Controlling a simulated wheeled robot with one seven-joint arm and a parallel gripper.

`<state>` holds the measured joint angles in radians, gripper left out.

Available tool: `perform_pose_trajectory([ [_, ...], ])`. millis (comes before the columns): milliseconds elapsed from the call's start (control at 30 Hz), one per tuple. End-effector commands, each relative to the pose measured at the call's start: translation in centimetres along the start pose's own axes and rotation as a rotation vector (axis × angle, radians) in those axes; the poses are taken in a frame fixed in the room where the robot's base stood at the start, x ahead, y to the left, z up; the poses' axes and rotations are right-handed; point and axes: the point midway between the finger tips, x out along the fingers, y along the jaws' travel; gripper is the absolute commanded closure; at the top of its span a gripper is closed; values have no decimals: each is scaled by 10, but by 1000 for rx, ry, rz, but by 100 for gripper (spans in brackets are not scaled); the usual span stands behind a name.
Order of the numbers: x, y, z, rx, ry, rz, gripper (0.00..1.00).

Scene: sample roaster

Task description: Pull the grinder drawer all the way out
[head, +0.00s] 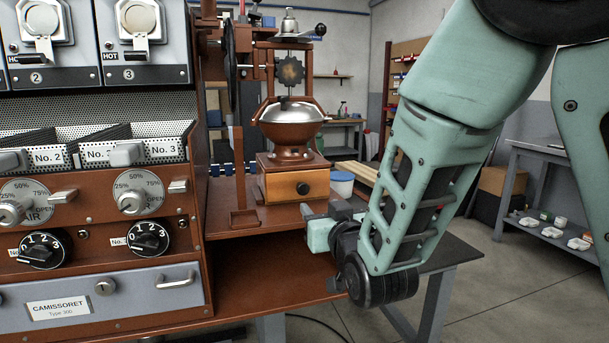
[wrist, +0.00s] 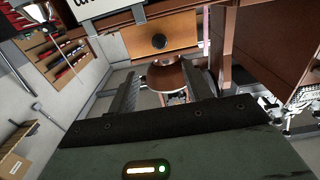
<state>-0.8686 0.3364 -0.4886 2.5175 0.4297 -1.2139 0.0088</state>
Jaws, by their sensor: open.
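The grinder (head: 290,125) stands on a wooden shelf, with a silver-lidded copper-brown bowl over a wooden base. Its drawer front (head: 290,188), lighter wood with a round black knob (head: 304,188), looks flush with the base. My gripper (head: 312,214) is just in front of and below the drawer, to the right, partly hidden by its own wrist. In the wrist view, which appears upside down, the drawer front (wrist: 178,34) and knob (wrist: 158,41) lie beyond the two open fingers (wrist: 161,80). Nothing is between the fingers; the knob is apart from them.
The roaster panel (head: 110,210) with knobs and levers stands left of the grinder. A small wooden post with a tray (head: 244,218) stands close to the drawer's left. A white bucket (head: 342,183) is behind at right.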

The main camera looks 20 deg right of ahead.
Motion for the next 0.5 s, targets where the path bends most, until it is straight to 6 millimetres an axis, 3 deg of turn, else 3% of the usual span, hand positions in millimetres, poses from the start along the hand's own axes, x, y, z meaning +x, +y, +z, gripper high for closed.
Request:
perform_pose_trajectory([
  [133, 12, 1, -4, -4, -6, -1, 50],
  [500, 90, 0, 2, 0, 0, -2, 50],
])
